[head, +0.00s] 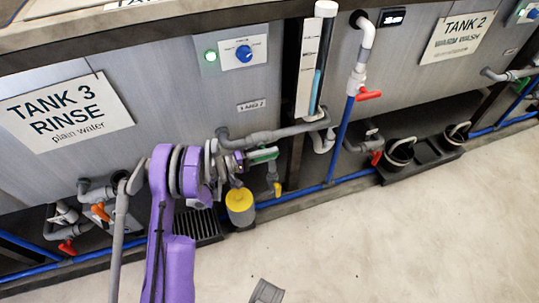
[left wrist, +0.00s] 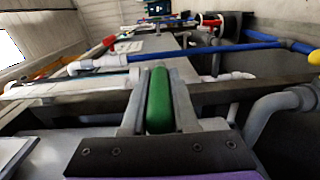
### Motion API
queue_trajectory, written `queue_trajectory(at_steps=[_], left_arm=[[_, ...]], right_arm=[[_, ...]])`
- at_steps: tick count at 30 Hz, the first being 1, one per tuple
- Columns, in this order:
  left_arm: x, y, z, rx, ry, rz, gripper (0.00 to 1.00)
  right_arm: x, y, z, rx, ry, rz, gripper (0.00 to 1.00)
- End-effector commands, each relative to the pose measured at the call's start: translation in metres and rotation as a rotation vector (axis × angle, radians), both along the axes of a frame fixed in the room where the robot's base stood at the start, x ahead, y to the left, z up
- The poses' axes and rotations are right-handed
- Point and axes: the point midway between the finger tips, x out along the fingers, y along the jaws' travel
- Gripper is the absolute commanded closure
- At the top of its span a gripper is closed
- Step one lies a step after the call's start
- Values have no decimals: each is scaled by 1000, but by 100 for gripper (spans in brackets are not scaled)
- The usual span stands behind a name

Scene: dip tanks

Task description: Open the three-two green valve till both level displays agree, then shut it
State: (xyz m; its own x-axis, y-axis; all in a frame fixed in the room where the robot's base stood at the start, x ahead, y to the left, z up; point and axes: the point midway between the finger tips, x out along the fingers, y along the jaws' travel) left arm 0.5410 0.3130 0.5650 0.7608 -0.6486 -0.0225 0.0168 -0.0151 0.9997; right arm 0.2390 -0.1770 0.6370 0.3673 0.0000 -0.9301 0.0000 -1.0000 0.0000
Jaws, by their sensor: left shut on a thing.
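My left gripper (head: 249,158) reaches in from the left to the pipe between the tanks. It is shut on the green valve handle (head: 264,155). In the left wrist view the green handle (left wrist: 159,100) sits between the two grey fingers (left wrist: 160,106). The handle lies roughly along the grey pipe (head: 262,138) in the head view; its exact angle is hard to tell. A small dark display (head: 391,17) is on the tank wall at the top, its figures too small to read. A second display cannot be made out.
A clear sight tube (head: 318,85) with blue liquid stands right of the handle. A yellow container (head: 240,206) is below my gripper. Red handles (head: 369,94), an orange handle (head: 101,212) and black buckets (head: 400,151) are nearby. The pale floor (head: 400,240) in front is clear.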

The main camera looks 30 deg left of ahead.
Motion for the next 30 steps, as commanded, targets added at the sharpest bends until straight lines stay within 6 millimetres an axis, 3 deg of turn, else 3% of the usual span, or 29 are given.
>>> queue_trajectory(at_steps=[18,19,23,30], left_arm=[[0,-1,1,-27,-30,-2,100],[0,-1,1,-27,-30,-2,67],[0,-1,1,-26,-29,-1,43],[0,0,1,-25,-28,-1,43]], right_arm=[[0,0,0,0,0,0,100],[0,0,0,0,0,0,100],[0,0,0,0,0,0,100],[0,0,0,0,0,0,100]])
